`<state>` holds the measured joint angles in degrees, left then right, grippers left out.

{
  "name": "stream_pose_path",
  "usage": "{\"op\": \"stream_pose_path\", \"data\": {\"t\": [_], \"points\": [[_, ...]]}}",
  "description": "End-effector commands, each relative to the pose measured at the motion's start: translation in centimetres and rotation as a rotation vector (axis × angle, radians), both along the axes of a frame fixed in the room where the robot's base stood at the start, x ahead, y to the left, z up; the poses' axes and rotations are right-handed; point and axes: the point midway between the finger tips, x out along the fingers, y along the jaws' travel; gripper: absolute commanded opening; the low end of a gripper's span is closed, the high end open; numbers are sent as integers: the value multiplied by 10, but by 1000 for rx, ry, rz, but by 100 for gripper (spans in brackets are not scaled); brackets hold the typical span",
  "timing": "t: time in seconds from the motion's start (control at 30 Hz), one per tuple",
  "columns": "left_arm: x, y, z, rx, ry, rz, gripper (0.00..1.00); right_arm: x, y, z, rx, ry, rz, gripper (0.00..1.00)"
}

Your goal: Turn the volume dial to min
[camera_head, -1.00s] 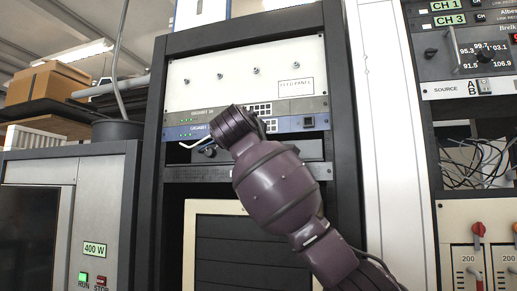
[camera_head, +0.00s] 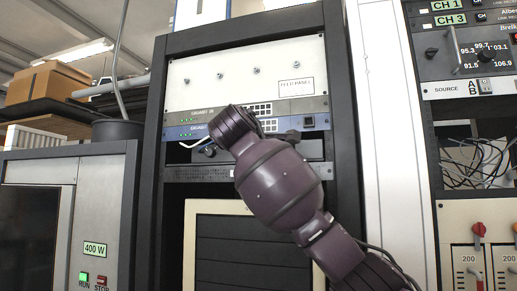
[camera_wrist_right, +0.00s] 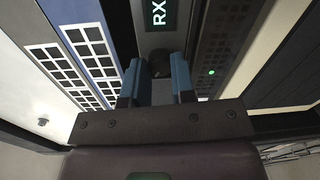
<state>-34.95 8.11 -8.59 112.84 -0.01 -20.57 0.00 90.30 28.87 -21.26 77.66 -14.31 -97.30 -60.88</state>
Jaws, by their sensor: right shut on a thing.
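A dark round dial (camera_wrist_right: 160,65) shows in the right wrist view, just below the green "RX" label. My right gripper (camera_wrist_right: 157,76) has its two blue fingers on either side of the dial and is shut on it. The dial's pointer and scale marks are too dark to read. In the head view my right arm comes up from the lower right to the rack. Its wrist hides the gripper fingers and the gripped dial there. My left gripper is not in view.
The rack holds a white feed panel (camera_head: 241,84) with several small knobs above two network units with green lights. A dark knob (camera_head: 208,151) and a white cable are left of my wrist. The rack's dark right post (camera_head: 345,120) stands close to my arm.

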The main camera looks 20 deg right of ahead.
Motion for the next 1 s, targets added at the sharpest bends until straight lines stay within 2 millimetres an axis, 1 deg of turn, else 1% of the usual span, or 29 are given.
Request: {"op": "stream_pose_path", "data": {"t": [0.07,0.1,0.27,0.53,0.67,0.77,1.0], "points": [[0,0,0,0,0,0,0,0,0,0,0,1,1,0],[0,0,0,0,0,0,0,0,0,0,0,1,1,26],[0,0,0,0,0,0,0,0,0,0,0,0,1,49],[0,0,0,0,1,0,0,0,1,0,0,0,1,49],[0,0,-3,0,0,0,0,-7,5,0,0,-2,2,49],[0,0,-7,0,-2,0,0,-17,13,0,0,-3,3,49],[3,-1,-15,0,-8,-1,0,-53,38,1,0,-3,4,49]]}}
